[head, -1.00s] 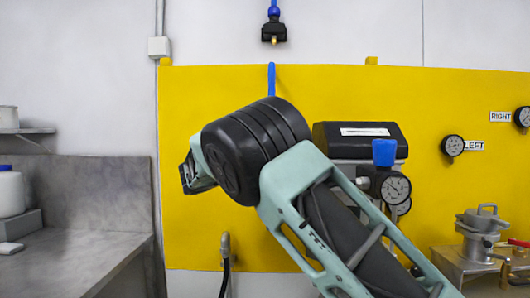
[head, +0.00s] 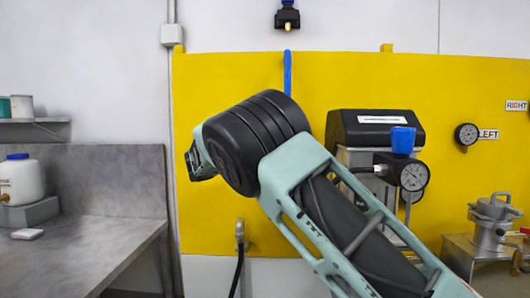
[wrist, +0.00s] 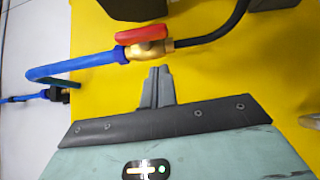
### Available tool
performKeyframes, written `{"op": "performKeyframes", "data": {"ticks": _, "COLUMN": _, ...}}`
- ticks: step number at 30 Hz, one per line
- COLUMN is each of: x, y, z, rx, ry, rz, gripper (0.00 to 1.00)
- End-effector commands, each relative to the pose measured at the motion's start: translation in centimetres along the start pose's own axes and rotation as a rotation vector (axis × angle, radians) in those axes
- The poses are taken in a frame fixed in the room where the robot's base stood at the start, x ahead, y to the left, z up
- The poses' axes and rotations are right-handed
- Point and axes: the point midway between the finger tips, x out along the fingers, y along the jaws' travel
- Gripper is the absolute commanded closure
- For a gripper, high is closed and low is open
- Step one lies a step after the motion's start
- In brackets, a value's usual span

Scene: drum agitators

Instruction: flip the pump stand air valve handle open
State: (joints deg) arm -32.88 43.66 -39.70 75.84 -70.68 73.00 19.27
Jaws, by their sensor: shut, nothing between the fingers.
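In the wrist view, a brass valve (wrist: 146,50) with a red handle (wrist: 141,35) sits in front of the yellow panel. The handle appears to lie roughly along the valve body. A blue hose (wrist: 72,68) joins its left end and a black hose (wrist: 222,30) its right end. My gripper (wrist: 159,71) is shut and empty. Its fingertips show just below the valve in the picture, apparently apart from it; the depth gap is hard to judge. In the head view my arm hides the valve, and my fingers do not show.
The yellow panel (head: 205,110) fills the back. A box with a gauge (head: 413,177) and blue cap stands right of my arm. A grey bench (head: 85,255) with a white bottle (head: 20,180) is at left. A metal pot (head: 493,210) stands at right.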

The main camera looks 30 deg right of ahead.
Motion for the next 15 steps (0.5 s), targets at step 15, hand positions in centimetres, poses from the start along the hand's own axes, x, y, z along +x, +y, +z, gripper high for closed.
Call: {"op": "performKeyframes", "data": {"ticks": 15, "x": -7.3, "y": 0.2, "z": -0.1, "rx": 0.001, "ry": 0.002, "rz": 0.000, "gripper": 1.00}}
